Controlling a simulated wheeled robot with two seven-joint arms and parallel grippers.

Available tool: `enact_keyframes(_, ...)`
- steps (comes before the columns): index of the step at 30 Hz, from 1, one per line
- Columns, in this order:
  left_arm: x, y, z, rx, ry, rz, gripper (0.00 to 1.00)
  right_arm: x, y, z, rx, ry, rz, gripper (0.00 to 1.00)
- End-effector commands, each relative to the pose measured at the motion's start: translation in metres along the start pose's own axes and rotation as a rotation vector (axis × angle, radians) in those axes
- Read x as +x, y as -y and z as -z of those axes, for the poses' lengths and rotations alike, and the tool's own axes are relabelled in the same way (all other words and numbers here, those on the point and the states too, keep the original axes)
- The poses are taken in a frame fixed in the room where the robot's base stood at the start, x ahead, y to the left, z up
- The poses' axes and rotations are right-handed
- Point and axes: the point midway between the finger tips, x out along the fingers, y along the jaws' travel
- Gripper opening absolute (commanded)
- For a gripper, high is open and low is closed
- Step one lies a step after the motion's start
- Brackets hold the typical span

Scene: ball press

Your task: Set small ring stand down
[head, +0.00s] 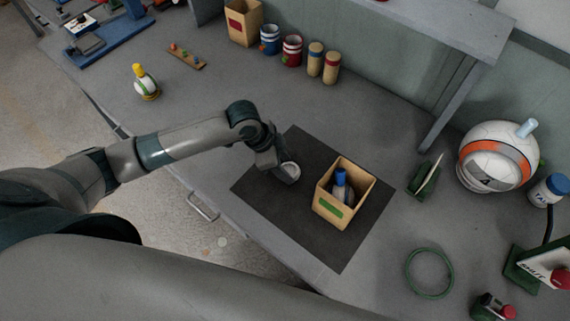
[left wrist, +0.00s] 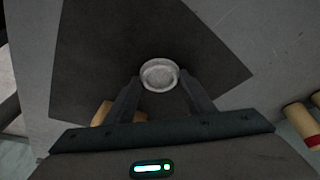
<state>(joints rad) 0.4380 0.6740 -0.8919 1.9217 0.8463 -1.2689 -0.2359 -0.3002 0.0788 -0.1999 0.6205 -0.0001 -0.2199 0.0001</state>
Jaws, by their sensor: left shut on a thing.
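The small ring stand (head: 290,171) is a pale, shallow round ring. My left gripper (head: 280,168) is shut on it, over the left part of the dark mat (head: 312,146). In the left wrist view the ring stand (left wrist: 159,75) sits between the two fingertips of my left gripper (left wrist: 160,80), with the dark mat (left wrist: 95,45) behind it. I cannot tell whether its underside touches the mat. My right gripper is not in view.
A wooden box (head: 325,206) with a green label stands on the mat, right of the gripper, holding a blue-capped bottle (head: 341,180). A green ring (head: 429,272) lies further right. A yellow-topped bottle (head: 146,84) stands left. The mat's near-left part is clear.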

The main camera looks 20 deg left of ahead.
Motion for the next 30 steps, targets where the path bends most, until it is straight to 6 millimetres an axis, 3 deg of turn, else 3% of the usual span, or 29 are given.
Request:
enact_keyframes(1,0.001,0.000,0.000,0.000,0.000,-0.001,0.56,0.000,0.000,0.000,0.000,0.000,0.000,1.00)
enact_keyframes(3,0.000,0.000,0.000,0.000,0.000,-0.001,0.68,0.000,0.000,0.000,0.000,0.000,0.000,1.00)
enact_keyframes(17,-0.006,0.001,0.001,0.001,-0.001,0.001,0.68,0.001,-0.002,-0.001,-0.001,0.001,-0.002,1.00)
enact_keyframes(23,-0.028,0.001,0.000,0.001,-0.001,0.002,0.68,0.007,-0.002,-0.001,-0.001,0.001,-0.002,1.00)
enact_keyframes(30,-0.070,0.001,0.000,0.003,-0.001,0.003,0.68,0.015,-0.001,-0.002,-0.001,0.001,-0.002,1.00)
